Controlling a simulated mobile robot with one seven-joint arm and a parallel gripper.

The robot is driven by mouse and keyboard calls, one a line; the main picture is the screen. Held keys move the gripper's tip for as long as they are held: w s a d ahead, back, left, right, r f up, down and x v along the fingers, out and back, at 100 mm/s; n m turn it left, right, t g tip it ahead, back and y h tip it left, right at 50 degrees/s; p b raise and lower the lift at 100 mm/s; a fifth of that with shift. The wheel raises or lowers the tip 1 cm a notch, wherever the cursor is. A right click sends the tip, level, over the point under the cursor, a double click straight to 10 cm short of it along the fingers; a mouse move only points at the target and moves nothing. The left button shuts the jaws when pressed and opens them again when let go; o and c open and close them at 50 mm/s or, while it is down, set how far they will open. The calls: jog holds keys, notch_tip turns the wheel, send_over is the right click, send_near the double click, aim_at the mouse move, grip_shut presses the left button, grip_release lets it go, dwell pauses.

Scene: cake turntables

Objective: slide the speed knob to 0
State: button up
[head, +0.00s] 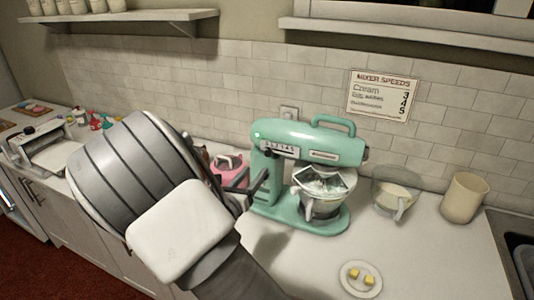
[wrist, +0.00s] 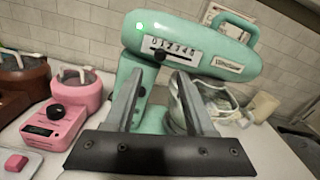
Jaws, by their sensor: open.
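The teal stand mixer (head: 300,150) stands on the counter with a bowl (head: 320,203) under its head. In the wrist view, its white speed scale (wrist: 175,46) faces me with a row of digits rising from 0 at the left. The dark speed knob (wrist: 160,56) appears under the left part of the scale, near 0 or 1; I cannot tell exactly which. A green light (wrist: 140,26) glows left of the scale. My gripper (wrist: 160,82) is open and empty, its fingers pointing at the mixer, below the scale and apparently apart from the knob. In the head view my gripper (head: 250,177) is left of the mixer.
A pink appliance (wrist: 65,122) with a black dial stands left of the mixer. A glass bowl (head: 395,190), a beige canister (head: 464,196) and a small plate (head: 361,279) stand to the right and in front. A mixer speeds sign (head: 381,95) hangs on the tiled wall.

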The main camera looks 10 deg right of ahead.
aim_at(267, 155)
jog(key=p+x, duration=0.1)
jog(key=x, duration=0.9)
jog(key=shift+c, duration=0.2)
grip_shut()
dwell(1.0)
